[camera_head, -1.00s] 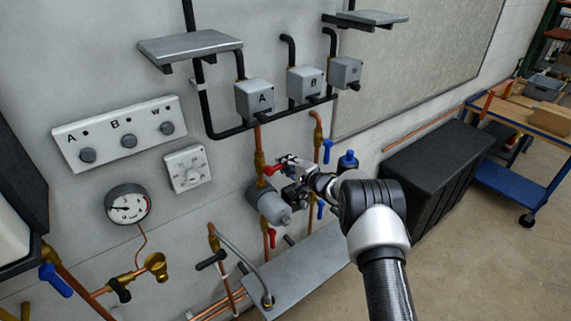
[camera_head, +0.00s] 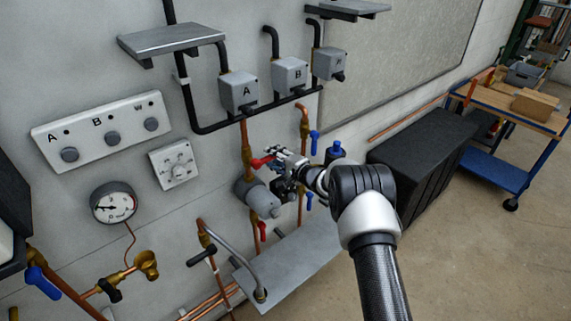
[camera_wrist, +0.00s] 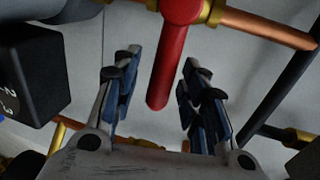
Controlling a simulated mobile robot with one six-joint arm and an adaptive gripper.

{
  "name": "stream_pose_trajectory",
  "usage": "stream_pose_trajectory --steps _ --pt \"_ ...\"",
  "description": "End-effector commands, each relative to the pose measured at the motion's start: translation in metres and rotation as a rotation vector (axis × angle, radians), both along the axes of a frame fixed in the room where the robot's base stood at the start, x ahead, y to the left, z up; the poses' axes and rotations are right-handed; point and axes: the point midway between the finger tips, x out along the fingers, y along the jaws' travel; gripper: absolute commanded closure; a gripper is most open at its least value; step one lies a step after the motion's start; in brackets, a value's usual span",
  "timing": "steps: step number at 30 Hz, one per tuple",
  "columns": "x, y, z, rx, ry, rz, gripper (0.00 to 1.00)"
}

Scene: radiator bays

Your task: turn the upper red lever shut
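The upper red lever (camera_head: 262,162) is on a brass valve on the left copper pipe, above a grey cylinder (camera_head: 262,200). In the wrist view the lever (camera_wrist: 174,60) hangs down from the brass fitting and looks crosswise to the copper pipe (camera_wrist: 268,28). My gripper (camera_head: 283,160) is right beside the lever in the head view. In the wrist view my gripper (camera_wrist: 161,70) is open, with one finger on each side of the lever. Gaps show between the lever and both fingers. A lower red lever (camera_head: 263,231) is beneath the cylinder.
Blue levers (camera_head: 314,143) are on the pipe to the right. Boxes A (camera_head: 239,93) and B (camera_head: 290,76) are above. In the wrist view a dark box (camera_wrist: 35,75) is close on the left. A grey shelf (camera_head: 290,264) is below.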

Motion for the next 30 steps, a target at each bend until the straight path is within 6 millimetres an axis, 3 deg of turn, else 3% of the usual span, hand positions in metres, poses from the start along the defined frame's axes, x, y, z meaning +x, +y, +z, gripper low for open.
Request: stream_pose_trajectory --steps 15,21,30 --pt "-0.074 -0.055 0.019 0.001 0.001 -0.002 0.60" --pt "-0.086 -0.062 0.021 0.000 -0.001 -0.001 0.60" --pt "-0.086 -0.063 0.021 0.001 0.001 0.000 0.60"
